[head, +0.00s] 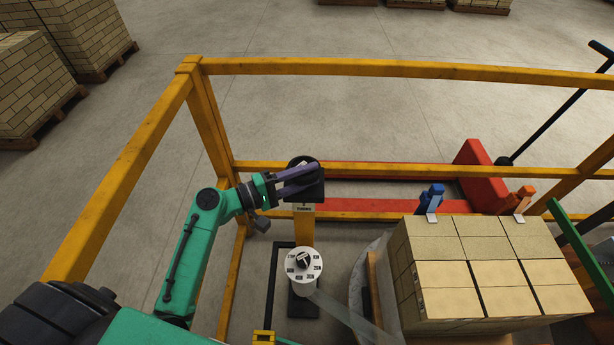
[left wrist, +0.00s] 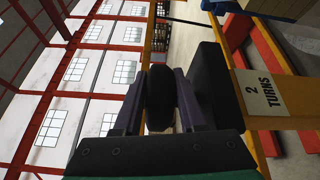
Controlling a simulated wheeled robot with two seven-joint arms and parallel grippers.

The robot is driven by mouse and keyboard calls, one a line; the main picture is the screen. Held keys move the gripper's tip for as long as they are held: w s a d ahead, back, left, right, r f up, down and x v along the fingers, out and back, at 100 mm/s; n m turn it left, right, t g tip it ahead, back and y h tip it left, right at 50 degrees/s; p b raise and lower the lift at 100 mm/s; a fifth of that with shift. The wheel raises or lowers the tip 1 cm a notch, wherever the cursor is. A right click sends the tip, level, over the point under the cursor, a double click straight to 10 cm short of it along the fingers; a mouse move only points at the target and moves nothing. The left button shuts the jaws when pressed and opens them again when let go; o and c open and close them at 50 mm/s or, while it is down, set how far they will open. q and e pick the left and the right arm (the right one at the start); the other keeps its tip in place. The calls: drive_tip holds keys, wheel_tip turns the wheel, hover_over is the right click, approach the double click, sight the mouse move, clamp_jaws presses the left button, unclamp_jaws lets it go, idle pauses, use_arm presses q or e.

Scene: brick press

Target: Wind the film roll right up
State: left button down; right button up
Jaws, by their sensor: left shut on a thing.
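My left gripper (head: 318,172) is shut on a black handle (left wrist: 160,95), which shows between its two purple fingers in the left wrist view. A label reading "2 TURNS" (left wrist: 262,92) is on the post. A white dial (head: 303,265) with a black pointer knob stands in front of the post. A clear strip (head: 345,318), apparently film, runs from below the dial toward the lower right. My right gripper is not in view.
Yellow rails (head: 400,69) enclose the area. A red frame (head: 482,170) lies behind, and brick pallets (head: 75,30) stand outside.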

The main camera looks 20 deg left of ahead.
use_arm(q)
drive_tip(key=m+g+h+b, duration=0.1)
drive_tip(key=m+g+b, duration=0.3)
drive_tip(key=g+b, duration=0.2)
drive_tip(key=a+m+g+h+b, duration=0.1)
drive_tip(key=m+g+b, duration=0.3)
drive_tip(key=g+b, duration=0.2)
drive_tip(key=a+m+g+h+b, duration=0.1)
drive_tip(key=m+g+b, duration=0.3)
drive_tip(key=g+b, duration=0.2)
drive_tip(key=shift+f+m+g+b, duration=0.3)
drive_tip(key=shift+f+m+b, duration=0.1)
drive_tip(key=shift+b, duration=0.25)
drive_tip(key=shift+a+r+m+g+b, duration=0.1)
drive_tip(key=shift+r+m+g+b, duration=0.15)
drive_tip(key=shift+g+b, duration=0.35)
drive_tip(key=c, duration=0.8)
unclamp_jaws()
drive_tip(key=shift+o, duration=0.2)
drive_tip(key=shift+r, duration=0.1)
